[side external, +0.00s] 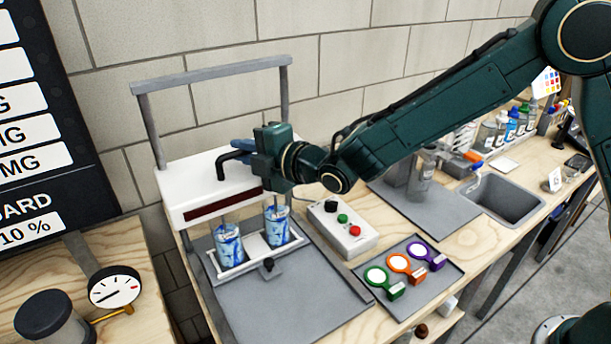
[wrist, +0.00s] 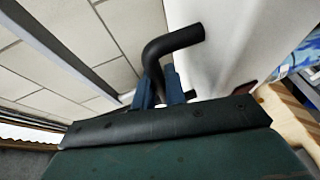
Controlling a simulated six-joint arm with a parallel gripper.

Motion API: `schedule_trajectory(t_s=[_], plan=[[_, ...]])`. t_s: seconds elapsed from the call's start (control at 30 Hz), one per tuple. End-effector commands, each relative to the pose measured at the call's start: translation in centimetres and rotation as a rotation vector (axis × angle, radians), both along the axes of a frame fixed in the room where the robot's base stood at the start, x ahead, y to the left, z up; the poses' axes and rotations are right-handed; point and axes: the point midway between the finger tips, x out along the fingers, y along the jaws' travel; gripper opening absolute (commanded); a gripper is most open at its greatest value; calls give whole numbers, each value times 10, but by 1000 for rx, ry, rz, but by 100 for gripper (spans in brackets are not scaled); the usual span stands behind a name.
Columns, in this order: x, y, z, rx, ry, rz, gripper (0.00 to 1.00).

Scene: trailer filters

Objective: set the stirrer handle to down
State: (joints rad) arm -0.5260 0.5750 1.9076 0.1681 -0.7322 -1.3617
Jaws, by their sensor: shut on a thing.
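The stirrer is a white box (side external: 180,190) with a dark red strip along its front, standing over two blue-and-white containers (side external: 229,245) (side external: 277,226). Its black bent handle (side external: 228,158) sticks out near the box's right end. In the wrist view the handle (wrist: 172,42) bends from the white housing (wrist: 235,45) down between my blue fingers. My gripper (side external: 240,148) is shut on the handle, at the top right of the box. The fingers also show in the wrist view (wrist: 160,88). The handle's gripped end is partly hidden by the fingers and gripper body.
A grey frame (side external: 215,73) rises behind and above the stirrer. A control box (side external: 343,230) with buttons sits to the right, with a tray (side external: 440,285) of coloured round pieces in front of it. A dial gauge (side external: 115,288) stands at lower left; a sink (side external: 505,198) lies further right.

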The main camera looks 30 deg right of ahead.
Motion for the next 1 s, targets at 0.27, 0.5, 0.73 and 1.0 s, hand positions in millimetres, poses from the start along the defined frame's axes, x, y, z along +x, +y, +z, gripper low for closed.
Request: schedule_trajectory(t_s=[0.27,0.5,0.73,1.0], plan=[[-1,-1,-7,-6,18,-1,32],[-1,-1,-5,-5,13,0,34],[-4,-2,-3,-3,11,0,34],[-23,-9,1,-2,11,0,34]])
